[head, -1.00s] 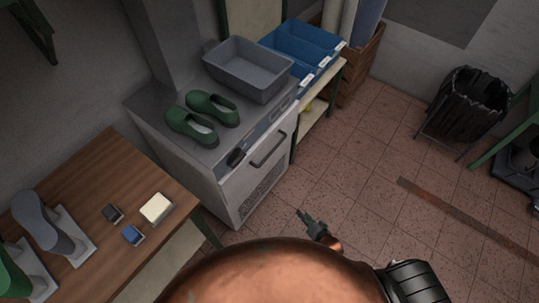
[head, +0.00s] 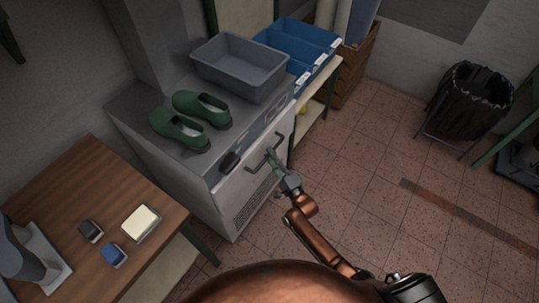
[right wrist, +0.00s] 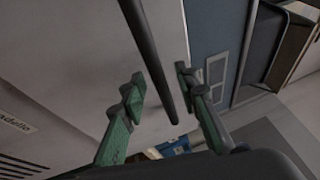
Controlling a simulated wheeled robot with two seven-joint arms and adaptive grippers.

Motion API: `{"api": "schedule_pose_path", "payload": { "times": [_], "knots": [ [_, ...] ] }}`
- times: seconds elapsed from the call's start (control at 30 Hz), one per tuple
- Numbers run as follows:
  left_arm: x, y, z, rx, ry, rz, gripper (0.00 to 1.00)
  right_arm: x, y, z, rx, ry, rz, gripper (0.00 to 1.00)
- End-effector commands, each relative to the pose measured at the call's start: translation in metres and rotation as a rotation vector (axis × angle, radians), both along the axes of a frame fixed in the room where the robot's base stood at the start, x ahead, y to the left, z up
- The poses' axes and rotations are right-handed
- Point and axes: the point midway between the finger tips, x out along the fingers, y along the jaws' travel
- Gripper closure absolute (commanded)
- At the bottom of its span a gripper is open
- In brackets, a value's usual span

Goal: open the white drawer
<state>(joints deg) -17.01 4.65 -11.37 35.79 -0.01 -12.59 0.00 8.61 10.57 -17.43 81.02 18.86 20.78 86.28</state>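The white drawer (head: 237,192) is the pale front of the grey cabinet and looks shut, flush with the cabinet. Its dark bar handle (head: 252,170) runs along the upper front, partly hidden by my right gripper (head: 271,158). In the right wrist view the handle (right wrist: 154,58) passes between the two green fingers of my right gripper (right wrist: 159,90). The fingers are apart, with gaps on both sides of the bar. The drawer's pale face (right wrist: 70,50) fills the left of that view. My left gripper is not in view.
Green shoes (head: 189,121) and a grey bin (head: 240,68) stand on the cabinet top (head: 136,107). A wooden table (head: 75,185) is at the left. Blue bins (head: 298,46) sit on a shelf beyond. The tiled floor (head: 365,180) before the drawer is clear.

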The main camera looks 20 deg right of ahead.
Motion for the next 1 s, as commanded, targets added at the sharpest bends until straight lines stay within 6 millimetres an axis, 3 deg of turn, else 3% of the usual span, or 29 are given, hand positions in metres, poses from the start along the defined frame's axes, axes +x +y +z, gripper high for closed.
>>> {"api": "schedule_pose_path", "payload": {
  "times": [0.37,0.8,1.0],
  "knots": [
    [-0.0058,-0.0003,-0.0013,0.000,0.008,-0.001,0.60,0.0081,0.0022,0.0015,-0.001,0.001,0.000,0.71],
    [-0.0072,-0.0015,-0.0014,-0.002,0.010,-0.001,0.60,0.0077,0.0021,0.0012,-0.001,0.001,0.000,1.00],
    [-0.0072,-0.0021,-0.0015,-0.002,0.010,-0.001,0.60,0.0077,0.0020,0.0010,-0.002,0.000,0.000,1.00]
  ]
}}
